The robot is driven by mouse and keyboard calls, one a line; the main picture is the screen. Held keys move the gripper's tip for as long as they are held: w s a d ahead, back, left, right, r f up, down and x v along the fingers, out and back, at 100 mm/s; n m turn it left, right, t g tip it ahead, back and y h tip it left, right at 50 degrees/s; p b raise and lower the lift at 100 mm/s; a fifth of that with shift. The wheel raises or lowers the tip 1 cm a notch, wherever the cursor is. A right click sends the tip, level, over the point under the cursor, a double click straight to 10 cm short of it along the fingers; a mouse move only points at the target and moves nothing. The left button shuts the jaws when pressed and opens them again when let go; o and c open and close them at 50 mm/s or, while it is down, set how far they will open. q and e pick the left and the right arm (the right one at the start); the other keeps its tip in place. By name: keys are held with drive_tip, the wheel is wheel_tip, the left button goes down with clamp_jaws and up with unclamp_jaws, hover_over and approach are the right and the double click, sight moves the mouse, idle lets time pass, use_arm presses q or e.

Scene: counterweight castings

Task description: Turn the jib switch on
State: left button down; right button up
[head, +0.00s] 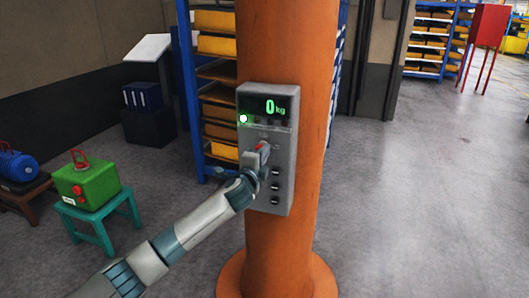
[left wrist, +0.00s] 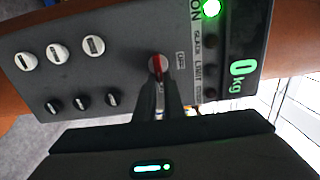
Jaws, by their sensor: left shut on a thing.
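A grey control box (head: 287,150) is fixed to an orange column (head: 280,40). Its display (head: 270,107) reads 0 kg in green, and a green lamp (head: 243,119) is lit at its upper left. The lit lamp (left wrist: 211,8) also shows in the left wrist view, beside the printed word ON. The jib switch, a red knob (head: 264,146), sits mid-box; its red lever (left wrist: 157,64) shows between my fingertips in the left wrist view. My left gripper (head: 256,157) is shut on this switch and hides part of it. My right gripper is out of view.
Several white (left wrist: 57,53) and black knobs (left wrist: 83,101) sit on the same box. A green casting (head: 88,188) stands on a teal stool (head: 97,214) at left. A blue casting (head: 18,165) lies farther left. Shelves with yellow bins stand behind. The floor at right is clear.

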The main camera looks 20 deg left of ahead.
use_arm(q)
drive_tip(key=shift+f, duration=0.1)
drive_tip(key=c, duration=1.9)
unclamp_jaws()
drive_tip(key=shift+o, duration=0.2)
drive_tip(key=shift+s, duration=0.1)
drive_tip(key=s+b, duration=0.5)
drive_tip(key=s, duration=1.2)
drive_tip(key=shift+a+b, duration=0.25)
drive_tip(key=shift+b, duration=0.05)
